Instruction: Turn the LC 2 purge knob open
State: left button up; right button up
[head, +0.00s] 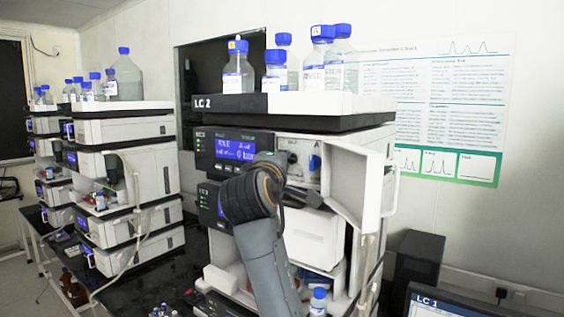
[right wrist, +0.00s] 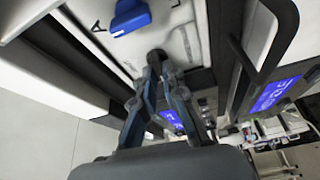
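The LC 2 stack (head: 290,104) stands in the middle of the head view. A blue knob (head: 315,162) sits on the light front of its upper module, right of the lit blue display. The blue knob also shows at the top of the right wrist view (right wrist: 130,17), with a white mark on it. My right gripper (right wrist: 157,58) has its fingertips together, with nothing visible between them. In the head view the right gripper (head: 312,197) is below the knob, apart from it, and my arm hides part of the module front. My left gripper is not in view.
A white door panel (head: 355,185) stands open to the right of the knob. Capped bottles (head: 275,75) stand on top of the stack. A similar stack (head: 128,165) is at left. A monitor labelled LC 1 (head: 445,303) is at lower right.

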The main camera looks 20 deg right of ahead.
jog(key=o, duration=0.3)
jog(key=shift+d, duration=0.1)
jog(key=v, duration=1.2)
jog(key=shift+w+d, duration=0.1)
